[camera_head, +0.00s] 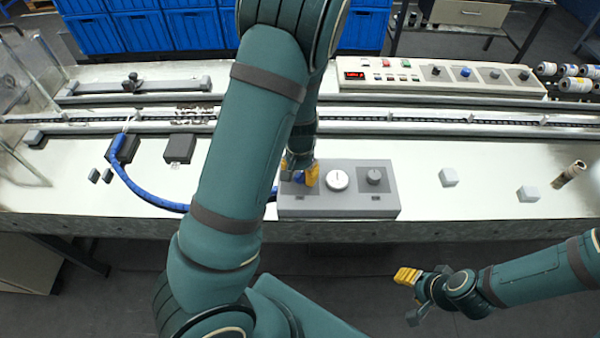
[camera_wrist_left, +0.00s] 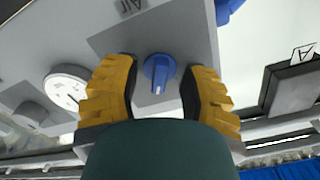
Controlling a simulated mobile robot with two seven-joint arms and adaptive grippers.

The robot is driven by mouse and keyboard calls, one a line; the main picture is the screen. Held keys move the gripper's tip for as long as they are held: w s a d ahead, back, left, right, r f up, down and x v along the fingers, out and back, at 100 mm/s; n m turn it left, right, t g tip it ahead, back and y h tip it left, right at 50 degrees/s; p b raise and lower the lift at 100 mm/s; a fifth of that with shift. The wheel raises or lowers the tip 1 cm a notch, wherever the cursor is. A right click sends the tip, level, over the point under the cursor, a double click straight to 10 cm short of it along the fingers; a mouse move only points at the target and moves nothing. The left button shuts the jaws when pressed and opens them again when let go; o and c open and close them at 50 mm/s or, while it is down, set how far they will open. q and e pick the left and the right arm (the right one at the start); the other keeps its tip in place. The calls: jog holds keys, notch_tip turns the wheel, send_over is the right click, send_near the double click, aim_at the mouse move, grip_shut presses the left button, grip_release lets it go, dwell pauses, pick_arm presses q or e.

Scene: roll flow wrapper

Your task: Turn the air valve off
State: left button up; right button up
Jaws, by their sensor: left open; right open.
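The air valve is a blue knob (camera_wrist_left: 159,72) on a grey plate labelled "Air", seen in the left wrist view. It sits on the left end of a grey control box (camera_head: 338,211) in the head view. My left gripper (camera_head: 299,177) is at the knob; in the left wrist view its yellow fingers (camera_wrist_left: 160,90) stand open on either side of the knob, with gaps visible on both sides. In the head view the fingers and my arm partly hide the knob. My right gripper (camera_head: 408,290) is open and empty, low at the right, off the table's front edge.
The box also carries a white round gauge (camera_head: 337,179) and a dark knob (camera_head: 374,176). A blue hose (camera_head: 140,190) runs to the box's left side. A control panel (camera_head: 435,77) stands behind, beyond the conveyor rails. White blocks (camera_head: 448,178) lie to the right.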

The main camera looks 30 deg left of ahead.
pick_arm(q)
grip_shut()
jog(key=n+p, duration=0.3)
jog(key=n, duration=0.1)
jog(key=shift+r+n, duration=0.1)
jog(key=shift+n, duration=0.3)
jog(key=n+p, duration=0.2)
jog(key=n, duration=0.2)
jog(key=shift+n+p, duration=0.7)
jog(key=shift+n, duration=0.8)
